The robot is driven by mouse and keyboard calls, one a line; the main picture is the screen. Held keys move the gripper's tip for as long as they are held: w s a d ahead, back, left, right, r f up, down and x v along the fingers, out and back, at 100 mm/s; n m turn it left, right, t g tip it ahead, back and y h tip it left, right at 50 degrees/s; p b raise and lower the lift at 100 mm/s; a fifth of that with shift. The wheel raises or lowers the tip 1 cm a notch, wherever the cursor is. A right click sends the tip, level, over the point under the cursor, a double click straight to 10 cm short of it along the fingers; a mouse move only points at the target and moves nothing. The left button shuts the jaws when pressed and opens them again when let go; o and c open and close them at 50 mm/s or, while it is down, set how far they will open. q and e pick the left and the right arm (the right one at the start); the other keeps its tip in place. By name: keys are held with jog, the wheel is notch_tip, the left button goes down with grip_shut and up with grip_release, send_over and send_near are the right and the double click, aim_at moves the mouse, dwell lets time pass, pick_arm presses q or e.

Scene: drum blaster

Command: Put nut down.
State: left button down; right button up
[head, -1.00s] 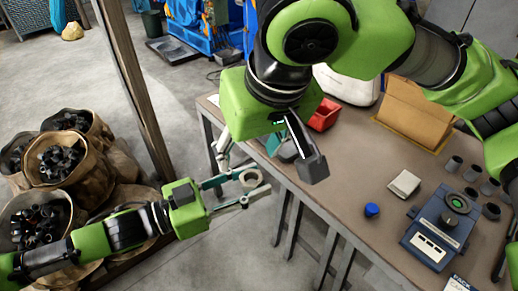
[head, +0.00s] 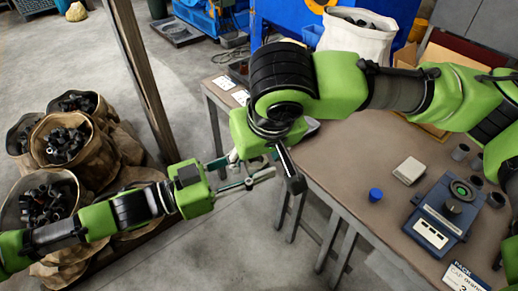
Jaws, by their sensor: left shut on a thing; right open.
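My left gripper (head: 250,174) reaches in from the left, beyond the table's near left edge. It is shut on the nut (head: 263,173), a small pale ring partly hidden at its fingertips. My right gripper (head: 268,165) hangs from above, close over the left one and overlapping it in the picture. It is open. A black part of it points down to the right. Its other finger is mostly hidden, and whether the two grippers touch cannot be told.
The brown table (head: 340,165) holds a blue device (head: 440,222), a white box (head: 409,170), a blue cap (head: 375,194) and several grey cups. The table's front middle is clear.

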jog(key=shift+w+f, duration=0.1)
jog(key=shift+f, duration=0.05)
jog(key=shift+c, duration=0.2)
jog(key=c, duration=1.3)
pick_arm(q)
jog(key=c, duration=1.3)
grip_release()
